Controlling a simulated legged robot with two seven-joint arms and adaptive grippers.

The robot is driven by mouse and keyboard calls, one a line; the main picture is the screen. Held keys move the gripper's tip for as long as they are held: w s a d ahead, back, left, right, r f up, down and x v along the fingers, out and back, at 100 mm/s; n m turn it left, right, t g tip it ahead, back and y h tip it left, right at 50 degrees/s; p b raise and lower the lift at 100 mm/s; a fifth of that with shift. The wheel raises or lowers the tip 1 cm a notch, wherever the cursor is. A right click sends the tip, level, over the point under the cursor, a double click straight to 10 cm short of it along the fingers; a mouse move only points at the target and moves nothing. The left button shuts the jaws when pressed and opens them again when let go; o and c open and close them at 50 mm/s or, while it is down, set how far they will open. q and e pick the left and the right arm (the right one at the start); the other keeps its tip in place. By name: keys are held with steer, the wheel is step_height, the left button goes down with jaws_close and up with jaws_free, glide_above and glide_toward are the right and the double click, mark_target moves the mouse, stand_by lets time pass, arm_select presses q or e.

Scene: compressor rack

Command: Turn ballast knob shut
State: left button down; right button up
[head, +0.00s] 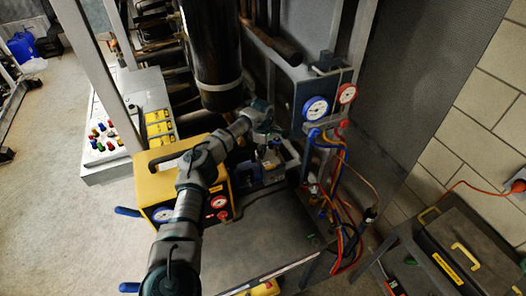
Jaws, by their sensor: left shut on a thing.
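My left arm comes up from the bottom of the head view, past the yellow unit. Its gripper (267,136) points down at the top of a small dark pump-like device (270,165) behind the grey tabletop. The gripper is shut on a small part there, which I take to be the ballast knob. The fingers and wrist hide the knob, so its turn position cannot be read. My right gripper is not in view.
A yellow unit with gauges (160,167) stands just left of the arm. A large black cylinder (211,50) hangs close above. Blue and red gauges (316,108) with hoses (340,190) are at right. The grey tabletop (255,245) in front is clear.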

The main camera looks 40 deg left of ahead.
arm_select(q)
steer(key=shift+a+r, duration=0.1)
steer(key=shift+a, duration=0.15)
stand_by(0.3)
steer(key=c, duration=0.8)
jaws_free()
steer(key=shift+s, duration=0.1)
steer(key=shift+c, duration=0.2)
steer(key=shift+a+m, duration=0.1)
steer(key=shift+m, duration=0.2)
steer(key=shift+f, duration=0.2)
steer(key=shift+d+r, duration=0.25)
steer(key=shift+r, duration=0.2)
step_height(320, 180, up, 11)
steer(key=shift+a, duration=0.15)
